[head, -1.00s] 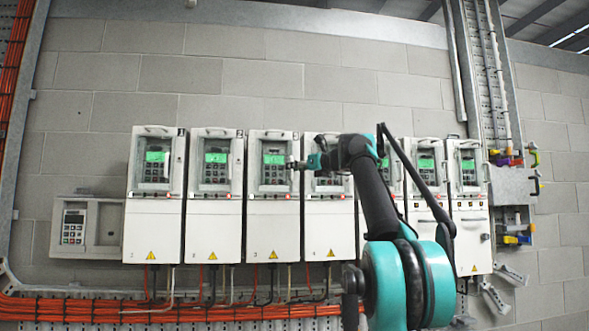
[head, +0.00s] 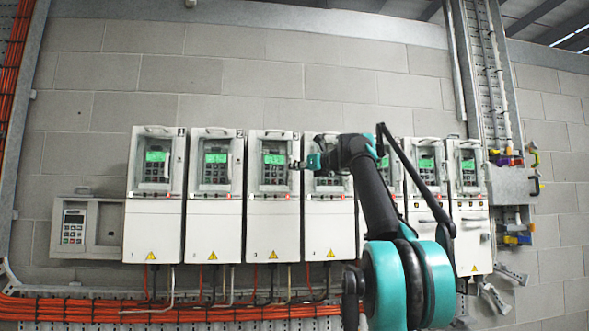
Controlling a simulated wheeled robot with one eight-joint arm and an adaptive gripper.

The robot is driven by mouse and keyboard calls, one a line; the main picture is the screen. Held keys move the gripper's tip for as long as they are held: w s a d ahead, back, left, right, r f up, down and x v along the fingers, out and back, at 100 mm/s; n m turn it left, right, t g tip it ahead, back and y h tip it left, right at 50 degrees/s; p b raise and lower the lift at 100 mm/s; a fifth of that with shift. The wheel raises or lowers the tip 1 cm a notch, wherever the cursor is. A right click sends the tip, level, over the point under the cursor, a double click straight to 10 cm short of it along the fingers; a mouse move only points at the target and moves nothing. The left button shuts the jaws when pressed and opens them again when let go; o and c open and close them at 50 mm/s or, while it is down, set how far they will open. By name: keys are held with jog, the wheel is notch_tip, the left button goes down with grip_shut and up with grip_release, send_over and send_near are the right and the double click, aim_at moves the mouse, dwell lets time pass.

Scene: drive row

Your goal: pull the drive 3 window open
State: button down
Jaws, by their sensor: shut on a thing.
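Drive 3 (head: 272,222) is the third tall white cabinet from the left, with a "3" on its lower front. Its window (head: 272,168) is in the upper half, over a green-lit display and keypad. The window looks flat against the cabinet; any small gap is too fine to tell. My gripper (head: 293,165) is at the window's right edge, coming in from the right across drive 4 (head: 329,225). It is shut on the drive 3 window handle, which the fingers mostly hide.
Drives 1 (head: 153,225) and 2 (head: 213,225) stand to the left, with their windows looking shut. More drives stand to the right, partly behind my arm. A keypad box (head: 74,227) is at far left. Orange cables (head: 100,309) run below the row.

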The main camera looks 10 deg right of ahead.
jog(key=shift+s, duration=0.15)
jog(key=s+a+m+t+h, duration=0.2)
jog(key=s+a+m+h, duration=0.15)
jog(key=s+a, duration=0.65)
jog(key=w+a+m+h, duration=0.2)
jog(key=a+m+h, duration=0.1)
jog(key=a+h, duration=0.3)
jog(key=w+a+m+h, duration=0.3)
jog(key=a+m+h, duration=0.1)
jog(key=a+h, duration=0.2)
jog(key=shift+w+a+h, duration=0.25)
jog(key=shift+a+h, duration=0.1)
jog(key=shift+a, duration=0.35)
jog(key=c, duration=1.6)
grip_release()
jog(key=v, duration=1.2)
jog(key=shift+a+r, duration=0.1)
